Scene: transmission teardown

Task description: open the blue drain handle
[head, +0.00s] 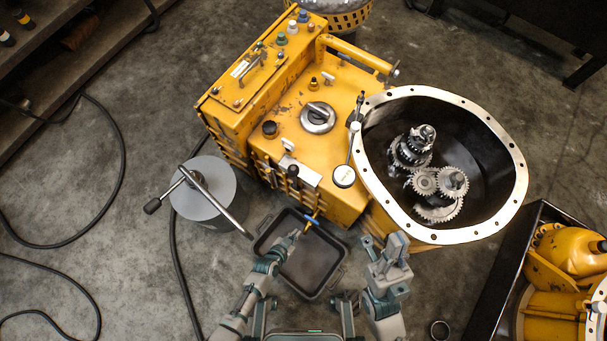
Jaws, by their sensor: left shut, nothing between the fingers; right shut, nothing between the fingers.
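The blue drain handle (312,222) is small and sits on a yellow fitting low on the front of the yellow transmission housing (335,205). It is above the far part of a dark drain pan (318,262) on the floor. My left gripper (294,235) is shut and empty, over the pan just to the lower left of the handle; whether it touches the handle cannot be told. My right gripper (385,241) is shut and empty, to the right of the pan near the open bell housing's flange (440,237). The handle's exact angle is too small to tell.
A grey cylinder (202,192) with a long metal bar (215,202) across it stands left of the pan. Gears (425,180) lie inside the bell housing. A dark crate (492,290) with yellow parts is at lower right. Black hoses (120,165) run on the left floor.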

